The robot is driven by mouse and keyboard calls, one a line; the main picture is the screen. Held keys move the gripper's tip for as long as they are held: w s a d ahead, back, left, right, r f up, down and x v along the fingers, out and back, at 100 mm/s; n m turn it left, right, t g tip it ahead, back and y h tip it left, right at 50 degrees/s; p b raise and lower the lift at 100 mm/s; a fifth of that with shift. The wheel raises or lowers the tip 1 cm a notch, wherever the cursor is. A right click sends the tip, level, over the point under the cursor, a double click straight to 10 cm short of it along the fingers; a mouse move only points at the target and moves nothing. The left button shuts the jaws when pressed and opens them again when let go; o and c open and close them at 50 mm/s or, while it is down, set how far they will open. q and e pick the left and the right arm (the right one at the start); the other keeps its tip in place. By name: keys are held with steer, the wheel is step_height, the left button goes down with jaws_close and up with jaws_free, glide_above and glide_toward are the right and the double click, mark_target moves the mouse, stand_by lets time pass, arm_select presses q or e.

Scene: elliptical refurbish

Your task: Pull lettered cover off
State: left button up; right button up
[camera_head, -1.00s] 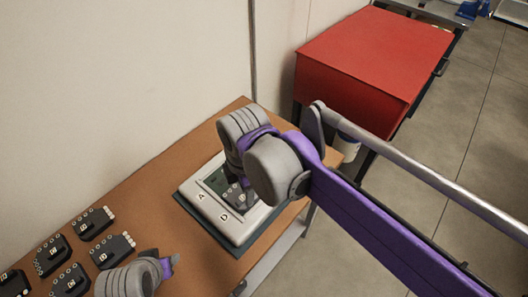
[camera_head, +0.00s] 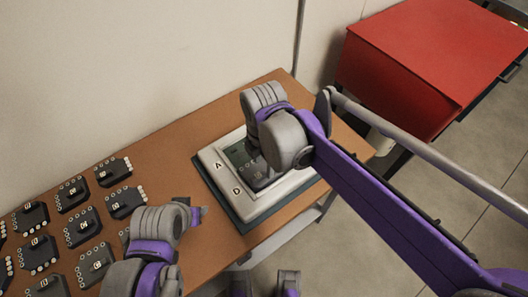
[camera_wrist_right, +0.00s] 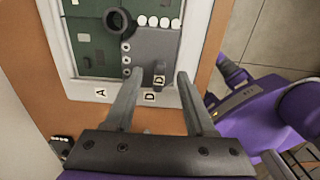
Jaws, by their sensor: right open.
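A pale casing (camera_head: 215,160) with letters A and D on its rim lies on a dark mat on the bench. It holds a green board, which also shows in the right wrist view (camera_wrist_right: 90,45). A dark grey cover (camera_wrist_right: 150,50) marked D sits on the board beside the rim's D label. My right gripper (camera_wrist_right: 157,76) is open, its fingers on either side of the cover's lettered end; contact cannot be told. In the head view my right wrist hides much of the board. My left gripper (camera_head: 198,215) is left of the casing; its jaws are unclear.
Several dark lettered modules (camera_head: 112,172) lie in rows on the left of the brown bench (camera_head: 160,155). A wall runs along the bench's back. A red cabinet (camera_head: 430,50) stands right of the bench, with open floor beside it.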

mark_target(264, 172)
steer(key=shift+f, duration=1.6)
jaws_close()
stand_by(1.1)
